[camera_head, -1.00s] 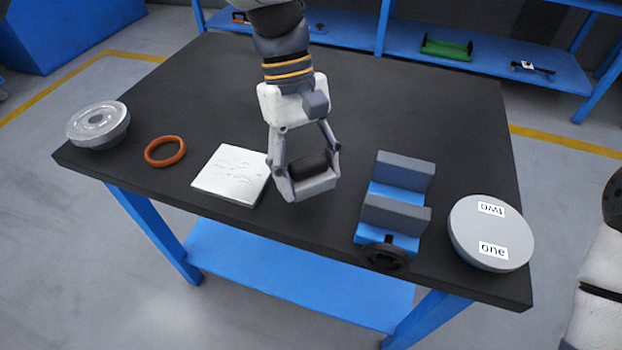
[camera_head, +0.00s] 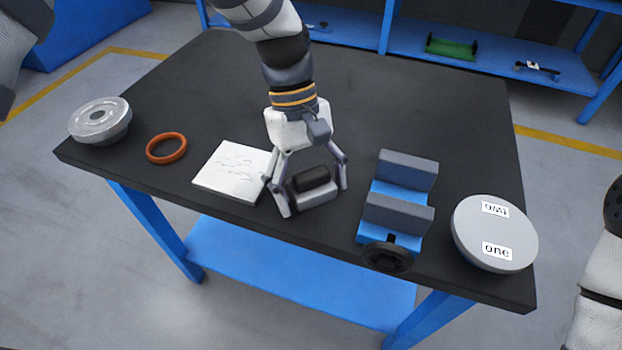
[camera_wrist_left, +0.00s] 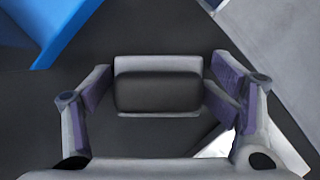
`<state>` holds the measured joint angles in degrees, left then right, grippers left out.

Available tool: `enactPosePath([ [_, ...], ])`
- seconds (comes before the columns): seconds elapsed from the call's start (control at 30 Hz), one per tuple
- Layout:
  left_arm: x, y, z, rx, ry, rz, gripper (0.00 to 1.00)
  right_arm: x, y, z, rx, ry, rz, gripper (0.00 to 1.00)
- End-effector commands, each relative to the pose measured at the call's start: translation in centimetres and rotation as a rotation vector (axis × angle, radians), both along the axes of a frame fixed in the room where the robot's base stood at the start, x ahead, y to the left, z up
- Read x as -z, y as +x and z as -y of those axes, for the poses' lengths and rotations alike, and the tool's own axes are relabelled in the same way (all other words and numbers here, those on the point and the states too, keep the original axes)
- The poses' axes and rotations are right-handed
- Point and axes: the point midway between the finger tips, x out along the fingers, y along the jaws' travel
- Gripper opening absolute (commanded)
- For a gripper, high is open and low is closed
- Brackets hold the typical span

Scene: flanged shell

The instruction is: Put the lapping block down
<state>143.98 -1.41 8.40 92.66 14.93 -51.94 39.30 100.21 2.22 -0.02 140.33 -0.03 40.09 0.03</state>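The lapping block (camera_head: 318,196) is a light grey block with a black rounded grip on top. It sits on the dark table top between the white sheet and the blue vise. My left gripper (camera_head: 313,199) is open around it, one finger on each side, with small gaps to the block. In the left wrist view the block (camera_wrist_left: 158,65) lies between the spread fingers, apart from their purple pads. My right gripper is out of view; only part of my right arm shows at the right edge.
A white sheet (camera_head: 234,172) with faint marks lies just left of the block. An orange ring (camera_head: 166,148) and a round metal flanged part (camera_head: 100,121) are further left. A blue vise (camera_head: 396,210) and a grey disc (camera_head: 494,233) labelled "one" and "two" stand right. The table's back is clear.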

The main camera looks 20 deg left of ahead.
Motion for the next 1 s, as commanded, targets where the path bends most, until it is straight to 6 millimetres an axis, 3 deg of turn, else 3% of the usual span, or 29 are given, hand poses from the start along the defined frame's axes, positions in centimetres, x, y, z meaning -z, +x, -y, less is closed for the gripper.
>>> enactPosePath([
  [0.63, -0.3, 0.2, -0.2, -0.001, 0.005, 0.005, 0.78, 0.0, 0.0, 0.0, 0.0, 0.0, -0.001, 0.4],
  [0.77, -2.7, 0.8, -0.6, -0.004, 0.005, 0.011, 0.78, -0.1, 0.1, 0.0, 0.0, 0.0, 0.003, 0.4],
  [1.0, -9.0, 2.6, -2.4, -0.002, 0.003, 0.008, 0.78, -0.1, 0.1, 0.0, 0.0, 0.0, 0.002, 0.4],
])
